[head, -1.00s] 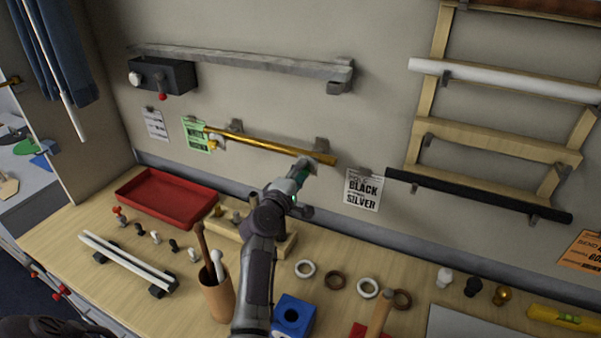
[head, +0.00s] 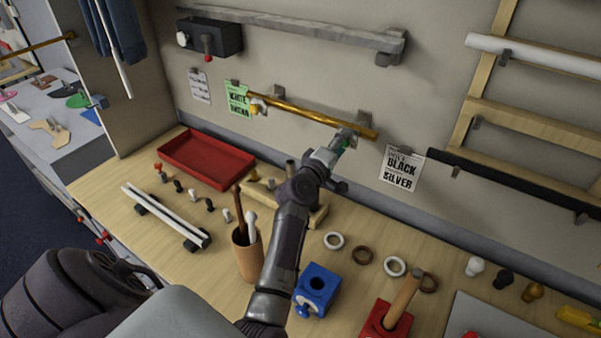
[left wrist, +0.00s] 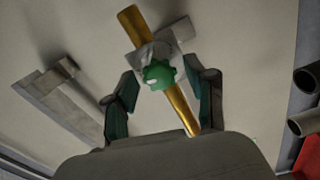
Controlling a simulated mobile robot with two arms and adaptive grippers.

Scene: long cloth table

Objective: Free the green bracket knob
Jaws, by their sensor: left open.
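The green bracket knob (left wrist: 158,75) sits on a grey wall bracket (left wrist: 165,45) that carries a gold rod (left wrist: 133,22), in the left wrist view. My left gripper (left wrist: 163,88) is open, one finger on each side of the knob; I cannot tell whether they touch it. In the head view the gold rod (head: 300,110) runs along the wall, and my left gripper (head: 341,146) is at its right end. The knob is mostly hidden there. My right gripper is not in view.
A green card (head: 238,99) hangs left of the gripper and a black-and-silver card (head: 401,168) right of it. Below on the table are a red tray (head: 207,178), a brown cup (head: 246,265), a blue block (head: 318,285) and several rings.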

